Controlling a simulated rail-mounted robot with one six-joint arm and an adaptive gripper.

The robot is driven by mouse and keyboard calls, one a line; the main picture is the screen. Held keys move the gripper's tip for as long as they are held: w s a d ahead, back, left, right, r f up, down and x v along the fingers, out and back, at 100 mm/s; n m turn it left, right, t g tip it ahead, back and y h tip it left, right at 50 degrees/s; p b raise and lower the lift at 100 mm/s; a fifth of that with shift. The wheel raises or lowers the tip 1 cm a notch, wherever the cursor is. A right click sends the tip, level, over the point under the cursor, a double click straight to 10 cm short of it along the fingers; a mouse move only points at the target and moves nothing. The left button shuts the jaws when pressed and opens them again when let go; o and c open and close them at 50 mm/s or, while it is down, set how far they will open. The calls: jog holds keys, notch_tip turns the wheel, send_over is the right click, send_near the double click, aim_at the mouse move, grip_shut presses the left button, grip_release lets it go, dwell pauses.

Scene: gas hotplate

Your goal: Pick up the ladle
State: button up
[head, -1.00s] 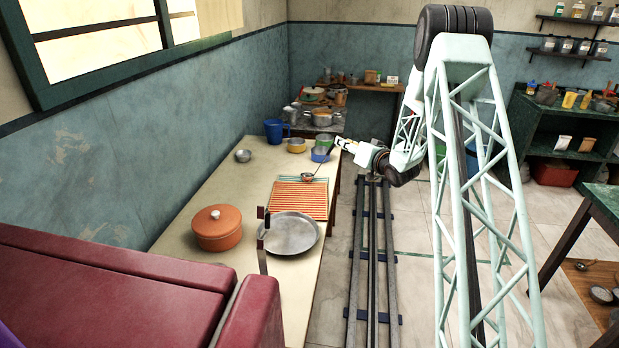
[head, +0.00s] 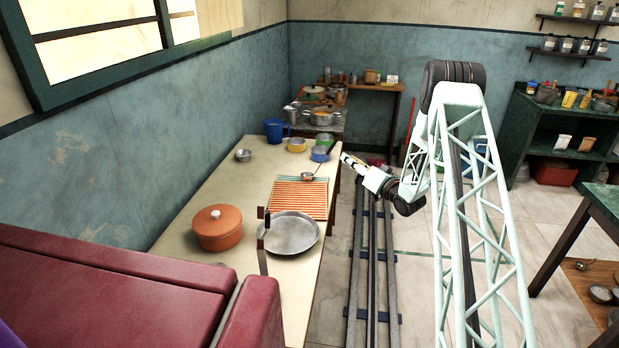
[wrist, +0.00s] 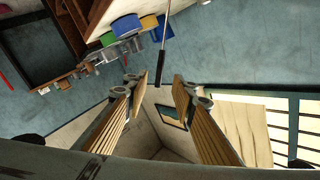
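The ladle (head: 308,177) lies at the far end of the striped mat (head: 299,199) on the long table, with its round metal bowl visible and its handle hard to make out. In the wrist view a thin rod with a dark end, which looks like the ladle's handle (wrist: 162,60), points toward the gap between my fingers. My gripper (wrist: 157,86) is open and empty, its two fingers well apart. In the head view my gripper (head: 344,157) is small, to the right of the ladle, near the table's right edge, apart from it.
A blue bowl (head: 319,154), yellow bowl (head: 296,145) and blue jug (head: 274,130) stand beyond the mat. A flat metal pan (head: 290,234) and orange lidded pot (head: 217,228) stand nearer. Bare tabletop (head: 222,185) lies left of the mat.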

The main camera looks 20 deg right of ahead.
aim_at(332, 147)
jog(key=shift+w, duration=0.1)
jog(key=w+a+b, duration=0.1)
jog(key=w, duration=0.7)
jog(key=shift+w+a, duration=0.2)
jog(key=shift+a, duration=0.1)
dwell(0.3)
jog(key=shift+w+a+b, duration=0.25)
jog(key=shift+w+b, duration=0.15)
jog(key=shift+w, duration=0.85)
jog(key=shift+w+a+b, duration=0.2)
jog(key=shift+w+b, duration=0.15)
jog(key=shift+w, duration=0.9)
jog(key=shift+c, duration=0.5)
grip_shut()
